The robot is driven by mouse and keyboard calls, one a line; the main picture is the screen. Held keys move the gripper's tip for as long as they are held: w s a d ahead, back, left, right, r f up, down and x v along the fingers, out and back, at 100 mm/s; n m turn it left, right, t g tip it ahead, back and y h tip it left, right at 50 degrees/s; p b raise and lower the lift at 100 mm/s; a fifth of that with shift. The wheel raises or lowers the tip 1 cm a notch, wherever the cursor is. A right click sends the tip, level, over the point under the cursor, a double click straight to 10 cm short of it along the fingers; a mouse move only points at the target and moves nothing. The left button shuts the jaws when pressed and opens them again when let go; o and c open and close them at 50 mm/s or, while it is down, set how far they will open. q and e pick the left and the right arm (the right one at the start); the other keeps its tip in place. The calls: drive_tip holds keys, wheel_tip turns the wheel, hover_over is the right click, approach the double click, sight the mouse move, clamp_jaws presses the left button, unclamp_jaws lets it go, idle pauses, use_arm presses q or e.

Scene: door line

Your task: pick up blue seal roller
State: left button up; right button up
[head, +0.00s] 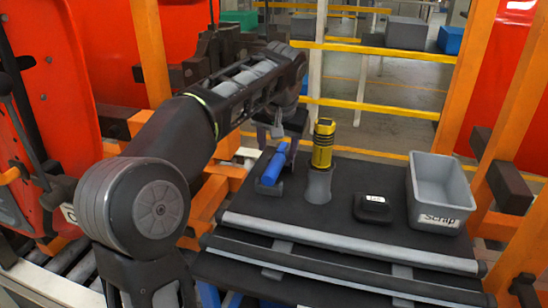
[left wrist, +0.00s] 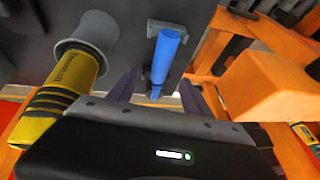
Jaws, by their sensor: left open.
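The blue seal roller (head: 274,164) lies in a dark holder at the left side of the black table top. In the left wrist view the blue roller (left wrist: 164,58) shows between the two fingers, with its thin end toward the gripper. My left gripper (head: 277,131) is above the far end of the roller, pointing down. Its fingers (left wrist: 156,92) are open, one on each side of the roller's near end in the wrist view. Whether they touch it I cannot tell. My right gripper is not in view.
A yellow and black tool (head: 323,146) stands in a grey cup (head: 318,186) right of the roller. A small black box (head: 372,208) and a grey Scrap bin (head: 439,185) are further right. Grey-edged strips (head: 340,243) lie along the front. Orange frame posts flank the table.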

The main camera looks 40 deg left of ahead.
sight(276, 162)
use_arm(q)
drive_tip(key=shift+s+d+r, duration=0.1)
drive_tip(key=shift+s, duration=0.05)
drive_tip(key=shift+x, duration=1.4)
drive_tip(key=x, duration=0.5)
drive_tip(key=shift+p, duration=0.35)
drive_tip(key=shift+c, duration=0.4)
clamp_jaws()
